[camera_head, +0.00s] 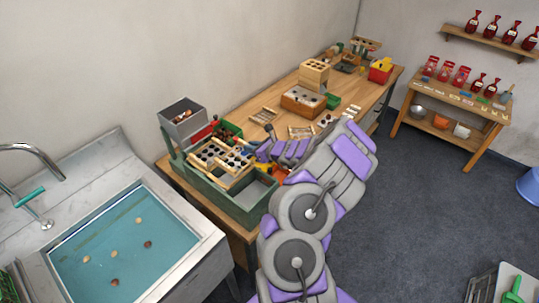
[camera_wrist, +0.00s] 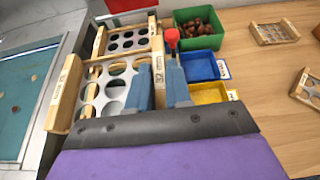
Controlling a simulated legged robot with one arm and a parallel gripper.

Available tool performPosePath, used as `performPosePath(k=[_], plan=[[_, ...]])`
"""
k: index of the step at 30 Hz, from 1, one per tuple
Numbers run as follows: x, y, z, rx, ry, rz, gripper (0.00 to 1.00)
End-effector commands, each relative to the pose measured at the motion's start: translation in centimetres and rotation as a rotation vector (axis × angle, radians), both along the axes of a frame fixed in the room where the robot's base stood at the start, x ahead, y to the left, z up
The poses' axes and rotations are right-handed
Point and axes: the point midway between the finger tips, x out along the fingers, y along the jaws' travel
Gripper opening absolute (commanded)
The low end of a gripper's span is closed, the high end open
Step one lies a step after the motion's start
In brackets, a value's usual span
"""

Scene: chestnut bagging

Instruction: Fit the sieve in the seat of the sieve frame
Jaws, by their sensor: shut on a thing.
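The sieve (camera_wrist: 112,88) has a grey plate with large round holes and wooden sides, the right one marked 32. My gripper (camera_wrist: 160,88) is shut on that right side, one blue finger on each side of the wood. The green sieve frame (camera_head: 242,204) stands at the near end of the bench, with wooden sieve parts (camera_head: 225,158) on top. A second plate with smaller holes (camera_wrist: 128,41) lies just beyond the held sieve. My fingers hide part of the held sieve, and I cannot tell whether it rests in the seat or hangs above it.
A red knob (camera_wrist: 172,38) stands just beyond my fingers. Green chestnut bin (camera_wrist: 198,28), blue bin (camera_wrist: 200,66) and yellow bin (camera_wrist: 207,93) sit at the right. A grey hopper (camera_head: 183,120) stands behind the frame. A water-filled sink (camera_head: 125,245) is at the left.

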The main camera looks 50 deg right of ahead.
Motion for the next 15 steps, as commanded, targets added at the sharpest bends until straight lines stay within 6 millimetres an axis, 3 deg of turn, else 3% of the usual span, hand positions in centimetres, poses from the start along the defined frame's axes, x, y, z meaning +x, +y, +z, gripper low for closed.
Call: performPosePath(k=[3,6,15], plan=[[2.2,1.0,0.6,0.010,-0.004,0.002,0.00],[3.2,1.4,0.9,0.018,-0.007,0.002,0.00],[3.5,1.5,-0.1,0.022,-0.006,0.001,0.00]])
